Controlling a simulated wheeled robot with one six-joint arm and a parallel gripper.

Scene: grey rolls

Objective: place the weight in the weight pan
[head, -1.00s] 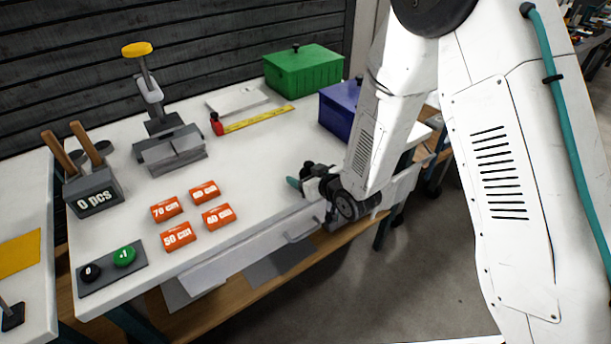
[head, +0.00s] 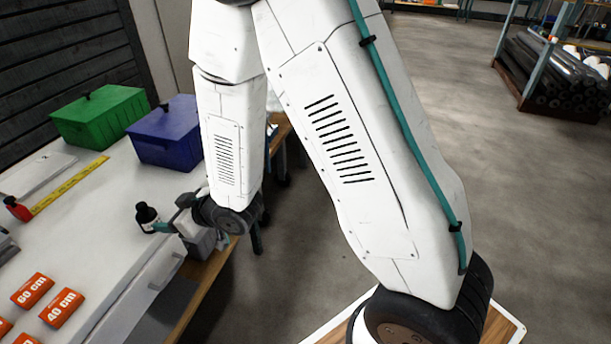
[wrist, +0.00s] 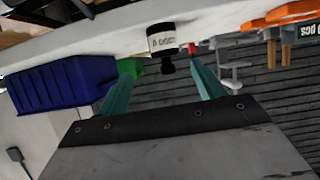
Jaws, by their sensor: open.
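The weight, a small black cylinder with a white label and a narrow knob, stands on the white table near its right edge in the head view (head: 147,215). In the wrist view, which is upside down, the weight (wrist: 161,40) appears ahead of my fingertips, between them sideways. My gripper (head: 158,228) is low over the table edge beside the weight. Its two teal fingers are spread and empty in the wrist view (wrist: 160,72). Whether a finger touches the weight is unclear. I cannot identify the weight pan in the current views.
A blue box (head: 165,138) and a green box (head: 100,118) stand at the back of the table. A red-and-yellow tape measure (head: 68,188) lies left of them. Orange blocks marked 60 cm (head: 32,290) and 40 cm (head: 62,307) lie in front.

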